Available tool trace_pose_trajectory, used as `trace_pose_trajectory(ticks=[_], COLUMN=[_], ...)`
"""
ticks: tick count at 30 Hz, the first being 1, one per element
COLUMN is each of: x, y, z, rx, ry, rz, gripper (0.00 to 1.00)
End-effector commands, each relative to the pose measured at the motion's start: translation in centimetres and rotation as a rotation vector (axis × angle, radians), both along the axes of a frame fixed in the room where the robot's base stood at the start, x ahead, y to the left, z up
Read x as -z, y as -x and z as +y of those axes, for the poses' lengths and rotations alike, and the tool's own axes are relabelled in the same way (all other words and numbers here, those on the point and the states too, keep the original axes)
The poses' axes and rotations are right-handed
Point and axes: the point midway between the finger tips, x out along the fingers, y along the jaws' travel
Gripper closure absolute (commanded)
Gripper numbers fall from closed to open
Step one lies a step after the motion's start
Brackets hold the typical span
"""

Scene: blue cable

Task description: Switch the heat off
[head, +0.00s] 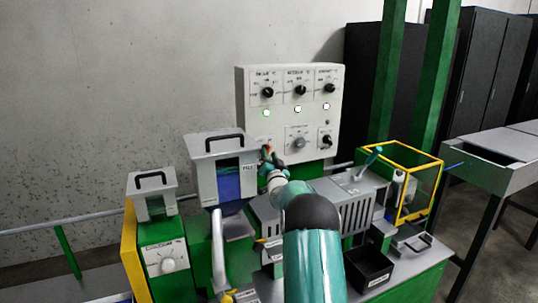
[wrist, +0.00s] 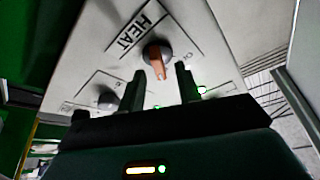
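The heat knob (wrist: 157,56) is a round grey dial with an orange pointer, under the printed word HEAT in the wrist view. Its pointer aims toward the gap between my fingers. My gripper (wrist: 162,88) is open and empty, its two dark fingers apart in front of the knob. I see no contact between fingers and knob. In the head view my gripper (head: 267,158) is at the lower left of the white control panel (head: 283,89), and it mostly hides the heat knob there.
Several black knobs and lit indicators are on the panel; a grey knob (head: 300,142) is right of my gripper. A lidded grey tank (head: 222,148) stands close on the left. A yellow-framed box (head: 408,170) and a black bin (head: 368,268) are on the right.

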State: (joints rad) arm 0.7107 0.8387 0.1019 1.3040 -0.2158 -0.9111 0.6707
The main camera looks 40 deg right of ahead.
Motion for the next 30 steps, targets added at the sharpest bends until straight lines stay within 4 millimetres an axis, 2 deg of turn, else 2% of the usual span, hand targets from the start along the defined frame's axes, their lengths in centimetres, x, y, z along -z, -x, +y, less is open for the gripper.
trace_pose_trajectory(ticks=[6,14,19,20,30], x=[-0.46,-0.5,-0.51,-0.5,-0.5], y=[-1.31,-1.37,-1.35,-1.35,-1.33], z=[-0.74,-0.8,-0.78,-0.79,-0.81], rx=[0.001,0.001,0.001,0.001,0.001], ry=[0.0,0.0,0.0,0.0,0.022], rz=[0.0,0.0,0.0,0.0,0.006], gripper=[0.66,0.66,0.98,1.0,1.0])
